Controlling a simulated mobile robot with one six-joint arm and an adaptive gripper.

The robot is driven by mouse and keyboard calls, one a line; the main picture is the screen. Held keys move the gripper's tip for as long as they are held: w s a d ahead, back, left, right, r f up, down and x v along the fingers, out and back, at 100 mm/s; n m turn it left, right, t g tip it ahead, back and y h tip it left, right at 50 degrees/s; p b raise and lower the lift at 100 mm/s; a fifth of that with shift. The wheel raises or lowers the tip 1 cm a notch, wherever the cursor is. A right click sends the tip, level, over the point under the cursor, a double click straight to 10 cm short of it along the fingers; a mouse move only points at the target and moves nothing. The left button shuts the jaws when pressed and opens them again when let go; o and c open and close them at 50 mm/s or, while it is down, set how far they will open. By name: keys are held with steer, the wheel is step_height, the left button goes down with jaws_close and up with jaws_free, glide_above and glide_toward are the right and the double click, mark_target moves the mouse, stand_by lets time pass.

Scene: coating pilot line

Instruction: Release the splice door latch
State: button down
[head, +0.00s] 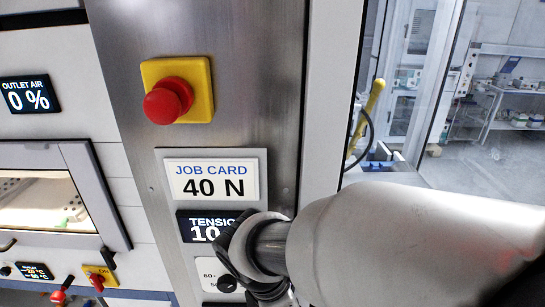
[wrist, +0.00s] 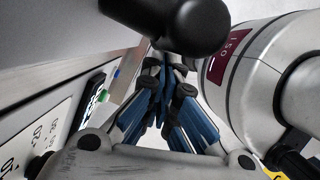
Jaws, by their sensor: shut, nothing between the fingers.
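My gripper (wrist: 165,90) shows in the wrist view with its blue-and-black fingers together and nothing seen between them. A black, rounded bar or knob (wrist: 180,22) is close beyond the fingertips. I cannot tell whether it is part of the splice door latch or whether the fingers touch it. No latch can be made out for certain in either view. In the head view my pale arm covers the lower right, and my fingers cannot be made out there.
The steel panel (head: 125,50) carries a red stop button (head: 168,100), a job card (head: 210,182) reading 40 N and a partly covered tension display (head: 200,228). A dial plate (head: 210,272) is partly behind my arm. A large pale cylinder (wrist: 255,85) fills the wrist view's right side.

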steer(key=shift+d+f+h, duration=0.15)
steer(key=shift+h, duration=0.35)
steer(key=d+h, duration=0.1)
steer(key=h, duration=0.1)
steer(key=d+f+h+p, duration=0.1)
steer(key=d+h, duration=0.1)
steer(key=h, duration=0.1)
steer(key=d+h, duration=0.1)
steer(key=h, duration=0.2)
steer(key=shift+s+d+f, duration=0.1)
steer(key=shift+d+f, duration=0.05)
steer(key=shift+d, duration=0.15)
steer(key=shift+d+r+n+h+p, duration=0.1)
steer(key=shift+d+r+h+p, duration=0.3)
steer(key=shift+d+h, duration=0.45)
steer(key=shift+d+r+n+h+p, duration=0.1)
steer(key=shift+d+r+h+p, duration=0.25)
steer(key=shift+d+h, duration=0.45)
steer(key=shift+d+r+n+h+p, duration=0.1)
steer(key=shift+d+r+h+p, duration=0.4)
steer(key=shift+h, duration=0.65)
steer(key=shift+d, duration=0.1)
steer(key=shift+f, duration=0.1)
